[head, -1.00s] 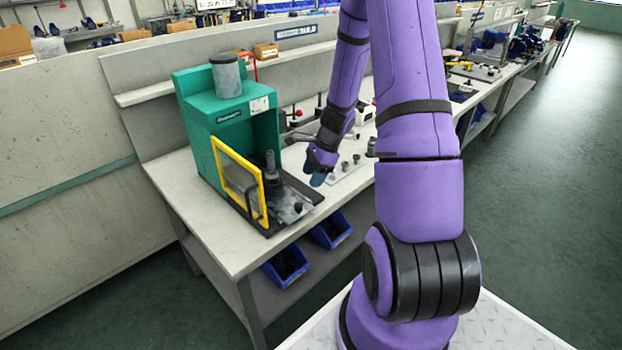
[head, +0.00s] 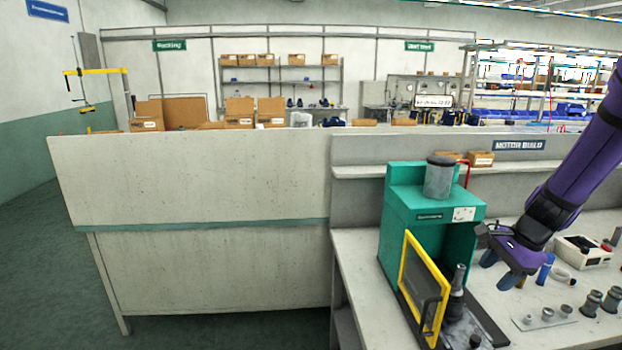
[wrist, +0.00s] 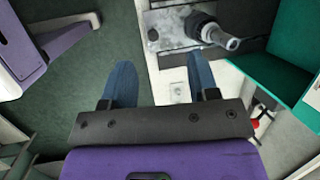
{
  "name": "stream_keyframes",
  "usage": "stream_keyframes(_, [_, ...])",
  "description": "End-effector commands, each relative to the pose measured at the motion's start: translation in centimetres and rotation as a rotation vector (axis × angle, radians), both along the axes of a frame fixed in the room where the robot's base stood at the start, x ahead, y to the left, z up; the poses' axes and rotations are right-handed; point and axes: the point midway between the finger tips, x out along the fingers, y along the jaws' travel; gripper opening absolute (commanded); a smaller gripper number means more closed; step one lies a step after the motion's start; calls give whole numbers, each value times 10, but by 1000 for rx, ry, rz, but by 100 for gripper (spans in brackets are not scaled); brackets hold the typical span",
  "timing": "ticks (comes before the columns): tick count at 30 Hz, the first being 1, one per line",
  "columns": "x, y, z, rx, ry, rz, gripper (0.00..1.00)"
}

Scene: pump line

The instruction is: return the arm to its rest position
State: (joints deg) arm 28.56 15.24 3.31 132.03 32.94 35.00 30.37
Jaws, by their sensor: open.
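My purple arm (head: 578,165) comes in from the right of the head view. My gripper (head: 505,270) hangs above the bench, just right of the green press machine. In the wrist view my gripper (wrist: 160,85) shows two blue fingers spread apart, with nothing between them. Below the fingers are the floor and the bench edge.
The green machine (head: 405,205) has a yellow-framed door (head: 422,290) swung open. A grey spindle (wrist: 210,32) stands on its base plate. Small grey parts (head: 590,303) and a white box (head: 583,250) are on the bench (head: 358,285). A tall panel (head: 200,255) stands at left.

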Motion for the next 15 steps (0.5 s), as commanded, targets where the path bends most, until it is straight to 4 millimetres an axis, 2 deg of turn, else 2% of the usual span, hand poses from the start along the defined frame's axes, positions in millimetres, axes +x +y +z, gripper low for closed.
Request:
stream_keyframes(1, [-3, 11, 18, -27, -29, 65, 55])
stream_keyframes(6, [-20, 40, 65, -109, -101, 275, 55])
stream_keyframes(15, [-67, 87, 134, -264, -220, 632, 55])
